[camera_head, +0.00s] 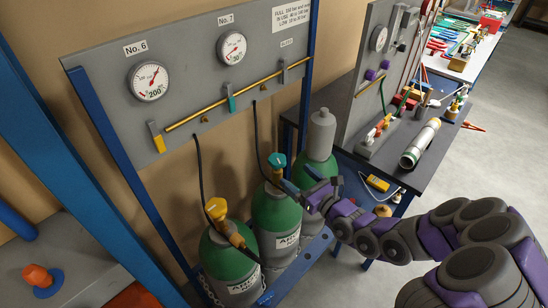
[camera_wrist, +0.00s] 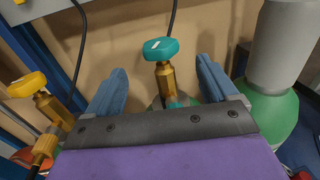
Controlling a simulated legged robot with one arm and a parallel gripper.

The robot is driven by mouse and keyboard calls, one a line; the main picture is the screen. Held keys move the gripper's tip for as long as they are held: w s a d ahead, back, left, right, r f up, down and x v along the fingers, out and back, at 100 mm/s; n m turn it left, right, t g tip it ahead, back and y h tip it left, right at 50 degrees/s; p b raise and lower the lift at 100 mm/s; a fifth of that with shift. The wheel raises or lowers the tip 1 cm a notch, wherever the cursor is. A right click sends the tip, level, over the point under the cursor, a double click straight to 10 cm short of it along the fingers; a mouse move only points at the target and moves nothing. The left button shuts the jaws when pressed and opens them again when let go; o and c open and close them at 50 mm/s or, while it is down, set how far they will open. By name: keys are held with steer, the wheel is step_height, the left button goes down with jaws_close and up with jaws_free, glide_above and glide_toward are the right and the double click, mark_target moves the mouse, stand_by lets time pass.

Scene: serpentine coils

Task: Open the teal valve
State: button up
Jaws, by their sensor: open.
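The teal valve (camera_wrist: 161,48) is a rounded teal knob on a brass stem (camera_wrist: 166,80), atop a green gas cylinder (camera_head: 275,215). In the head view the teal valve (camera_head: 277,160) shows just left of my gripper (camera_head: 306,190). In the wrist view my gripper (camera_wrist: 160,88) is open, with one blue finger on each side of the brass stem. The teal knob lies ahead of and between the fingertips, and neither finger visibly touches it. The cylinder's body is mostly hidden behind my gripper in the wrist view.
A yellow valve (camera_wrist: 27,85) on a second green cylinder (camera_head: 230,265) stands to the left. A grey-topped cylinder (camera_wrist: 283,45) stands close on the right. Black hoses (camera_head: 257,135) hang from the gauge panel (camera_head: 190,75). A dark workbench (camera_head: 400,150) is at the right.

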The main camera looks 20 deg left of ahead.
mark_target(272, 154)
steer(key=b+x, duration=0.2)
steer(key=x, duration=1)
steer(key=shift+a, duration=0.15)
steer(key=shift+w, duration=0.1)
steer(key=shift+c, duration=0.5)
steer(key=c, duration=0.9)
steer(key=shift+o, duration=0.2)
steer(key=shift+r, duration=0.1)
